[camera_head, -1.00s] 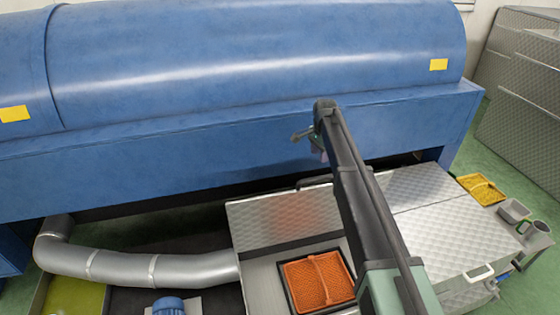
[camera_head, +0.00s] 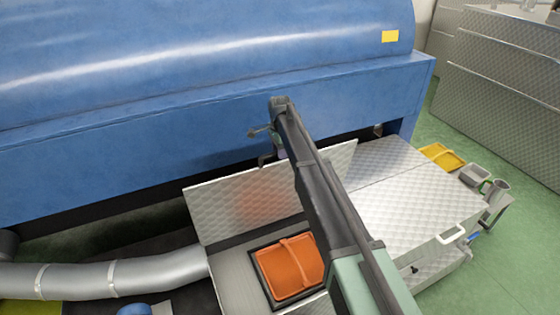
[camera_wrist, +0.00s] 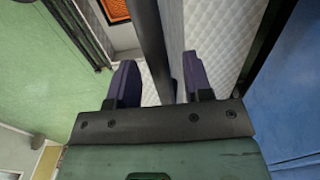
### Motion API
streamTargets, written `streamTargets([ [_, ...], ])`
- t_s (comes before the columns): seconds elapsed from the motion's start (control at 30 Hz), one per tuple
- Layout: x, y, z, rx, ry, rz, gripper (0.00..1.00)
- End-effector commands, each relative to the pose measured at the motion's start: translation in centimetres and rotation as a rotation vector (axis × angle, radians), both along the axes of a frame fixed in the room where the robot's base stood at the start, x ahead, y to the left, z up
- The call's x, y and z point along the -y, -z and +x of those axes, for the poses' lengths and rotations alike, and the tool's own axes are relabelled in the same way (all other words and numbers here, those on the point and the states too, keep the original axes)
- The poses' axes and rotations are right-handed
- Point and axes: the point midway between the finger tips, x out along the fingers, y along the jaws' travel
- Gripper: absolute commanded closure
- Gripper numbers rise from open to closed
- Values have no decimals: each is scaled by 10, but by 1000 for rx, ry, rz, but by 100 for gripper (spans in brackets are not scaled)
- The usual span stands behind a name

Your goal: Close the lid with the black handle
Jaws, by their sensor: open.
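The open lid (camera_head: 225,205) is a raised, diamond-patterned metal plate at the back of a box, with an orange crate (camera_head: 290,268) in the opening before it. A dark piece at its top edge, probably the black handle (camera_head: 264,161), is partly hidden by my arm. My gripper (camera_head: 278,151) is just at that top edge; contact cannot be told. In the wrist view my gripper (camera_wrist: 158,65) has its two purple fingers apart. A dark bar runs between or behind them; whether it is the handle is unclear. Patterned metal (camera_wrist: 225,35) shows right of the fingers.
A large blue machine (camera_head: 220,130) stands close behind the lid. To the right is a shut lid with a white handle (camera_head: 451,234). A yellow tray (camera_head: 442,158) and grey vessels (camera_head: 474,174) stand beyond. A silver duct (camera_head: 120,275) runs at the left.

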Motion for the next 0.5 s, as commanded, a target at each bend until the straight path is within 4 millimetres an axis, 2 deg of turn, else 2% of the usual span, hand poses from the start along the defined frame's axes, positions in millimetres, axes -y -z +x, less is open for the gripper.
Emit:
streamTargets([
  [0.23,0,1,0,0,0,0,54],
  [0.5,0,1,0,0,0,0,95],
])
